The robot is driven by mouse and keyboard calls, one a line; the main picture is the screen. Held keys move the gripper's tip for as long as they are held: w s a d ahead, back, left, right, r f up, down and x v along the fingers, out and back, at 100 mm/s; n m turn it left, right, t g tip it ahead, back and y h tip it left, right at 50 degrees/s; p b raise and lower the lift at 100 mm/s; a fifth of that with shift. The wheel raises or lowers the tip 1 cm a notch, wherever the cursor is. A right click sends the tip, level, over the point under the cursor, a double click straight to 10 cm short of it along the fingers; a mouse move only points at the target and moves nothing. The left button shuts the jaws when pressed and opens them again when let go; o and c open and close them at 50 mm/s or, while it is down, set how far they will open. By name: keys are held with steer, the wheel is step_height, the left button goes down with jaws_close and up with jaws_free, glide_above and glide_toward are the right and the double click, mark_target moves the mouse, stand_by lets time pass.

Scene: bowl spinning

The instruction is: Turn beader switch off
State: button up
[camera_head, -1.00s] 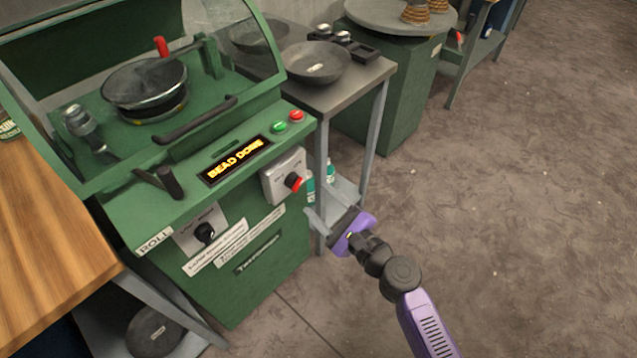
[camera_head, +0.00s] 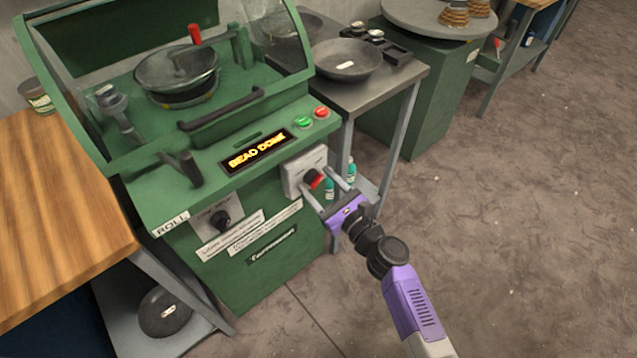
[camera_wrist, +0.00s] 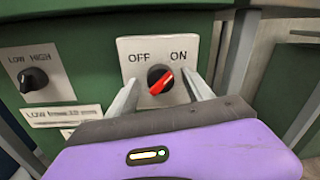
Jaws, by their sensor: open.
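The beader switch (camera_head: 315,180) is a black knob with a red bar on a white plate on the green machine's front. In the wrist view the knob (camera_wrist: 160,79) sits below the OFF and ON labels, its red bar slanting up to the right, toward ON. My gripper (camera_head: 321,182) is open, with its fingers reaching toward the plate. In the wrist view one finger is left of the knob and one right, with gaps showing on both sides. I cannot tell whether the fingertips reach the knob's depth.
The beader's display (camera_head: 257,151) reads BEAD DONE. A LOW/HIGH knob (camera_wrist: 34,79) sits left of the switch. Green (camera_head: 303,121) and red (camera_head: 321,112) buttons are above it. A grey side table (camera_head: 385,85) with a bowl stands to the right. Open floor lies right of my arm.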

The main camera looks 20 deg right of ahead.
steer(key=shift+w, duration=0.1)
jaws_close()
steer(key=shift+a+f+n+b, duration=0.1)
steer(key=shift+f+n+b, duration=0.05)
steer(key=shift+n+b, duration=0.2)
steer(key=n+b, duration=0.2)
steer(key=b, duration=0.1)
steer(key=shift+f+n, duration=0.2)
steer(key=shift+n, duration=0.05)
steer(key=shift+f+n+y+b, duration=0.1)
steer(key=shift+n+y+b, duration=0.25)
steer(key=shift+n+b, duration=3.45)
steer(key=shift+n+y+b, duration=0.35)
steer(key=shift+n+b, duration=3.35)
steer(key=shift+n, duration=0.2)
